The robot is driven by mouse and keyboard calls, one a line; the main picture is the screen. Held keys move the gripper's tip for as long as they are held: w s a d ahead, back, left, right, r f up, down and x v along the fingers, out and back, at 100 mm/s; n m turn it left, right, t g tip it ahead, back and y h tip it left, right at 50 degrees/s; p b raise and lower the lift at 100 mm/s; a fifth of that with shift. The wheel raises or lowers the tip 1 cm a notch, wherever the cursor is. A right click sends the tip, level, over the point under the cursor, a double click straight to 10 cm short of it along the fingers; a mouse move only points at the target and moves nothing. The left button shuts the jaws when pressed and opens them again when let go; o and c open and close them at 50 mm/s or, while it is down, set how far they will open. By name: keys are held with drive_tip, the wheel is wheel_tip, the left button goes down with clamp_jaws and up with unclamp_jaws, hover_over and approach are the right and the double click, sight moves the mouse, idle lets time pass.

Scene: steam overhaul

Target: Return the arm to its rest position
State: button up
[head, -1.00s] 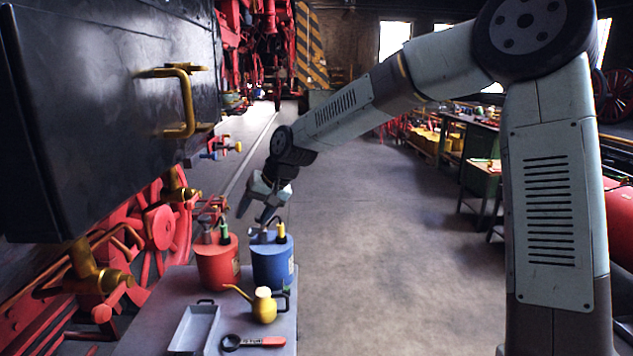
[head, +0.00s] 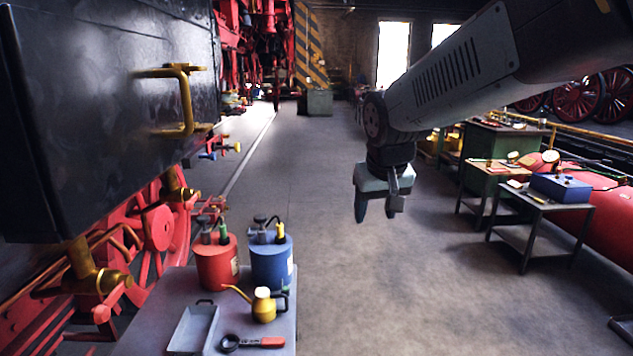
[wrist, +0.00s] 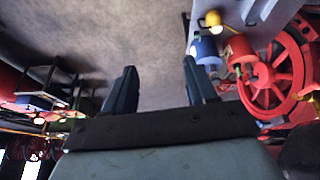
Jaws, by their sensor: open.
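My gripper (head: 376,208) hangs at the end of my raised arm over the open floor, right of the bench. Its two fingers point down and are apart, with nothing between them. In the wrist view my gripper (wrist: 163,85) also shows spread, empty fingers against the bare floor. It touches nothing.
A grey bench (head: 287,325) at lower left holds a red can (head: 217,263), a blue can (head: 271,262), a yellow oil can (head: 264,307), a tray and a red-handled tool. The black locomotive (head: 115,110) fills the left. Worktables and a red tank (head: 605,225) stand right.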

drive_tip(key=s+d+r+m, duration=0.1)
drive_tip(key=s+d, duration=1.1)
drive_tip(key=s, duration=0.2)
drive_tip(key=shift+s+m+t, duration=0.35)
drive_tip(key=shift+m+t, duration=0.05)
